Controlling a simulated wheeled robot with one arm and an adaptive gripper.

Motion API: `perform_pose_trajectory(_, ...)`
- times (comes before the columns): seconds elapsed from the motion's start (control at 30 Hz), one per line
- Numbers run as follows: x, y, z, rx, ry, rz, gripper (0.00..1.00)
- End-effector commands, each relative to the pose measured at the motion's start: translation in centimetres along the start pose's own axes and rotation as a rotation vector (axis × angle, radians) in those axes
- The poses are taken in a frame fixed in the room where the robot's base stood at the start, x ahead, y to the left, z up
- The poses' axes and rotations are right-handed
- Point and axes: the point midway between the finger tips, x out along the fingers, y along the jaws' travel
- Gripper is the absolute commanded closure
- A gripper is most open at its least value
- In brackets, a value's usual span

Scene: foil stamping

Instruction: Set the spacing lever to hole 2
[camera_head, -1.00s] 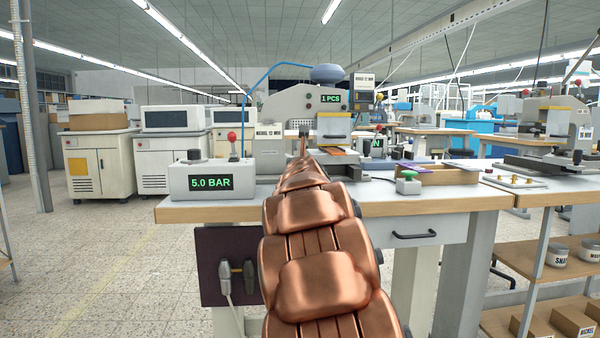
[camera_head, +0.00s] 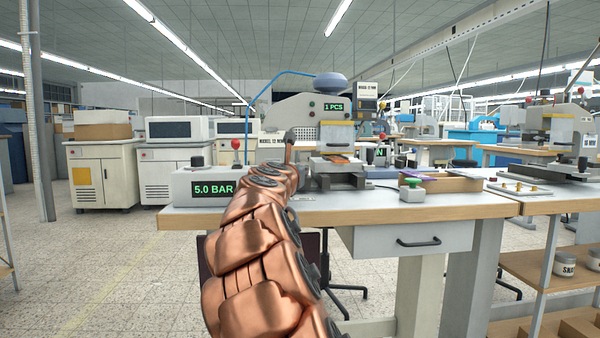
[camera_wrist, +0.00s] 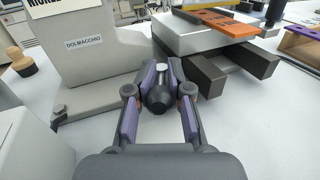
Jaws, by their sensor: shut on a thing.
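In the wrist view my gripper (camera_wrist: 161,84) is shut around a dark rounded knob (camera_wrist: 157,97) with a pale top, which looks like the spacing lever's handle. The knob sits between the two purple-lined fingers. The lever's shaft and the numbered holes are hidden, so its hole cannot be told. The grey stamping machine (camera_head: 292,111) stands on the bench in the head view. Its body with a DOLMACCHIO label (camera_wrist: 100,62) is left of the gripper in the wrist view. In the head view my copper arm hides the gripper and knob.
An orange plate (camera_wrist: 222,22) on the machine's bed and dark bars (camera_wrist: 222,72) lie close to the right of my gripper. A 5.0 BAR box (camera_head: 196,187) stands at the bench's left. A wooden tray (camera_head: 452,183) and green button (camera_head: 412,182) are right.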

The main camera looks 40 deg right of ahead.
Motion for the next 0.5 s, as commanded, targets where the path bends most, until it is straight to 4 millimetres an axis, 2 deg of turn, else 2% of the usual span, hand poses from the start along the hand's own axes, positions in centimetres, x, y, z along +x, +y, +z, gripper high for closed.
perform_pose_trajectory(0.5,-0.04,0.15,0.12,0.000,-0.003,-0.045,1.00)
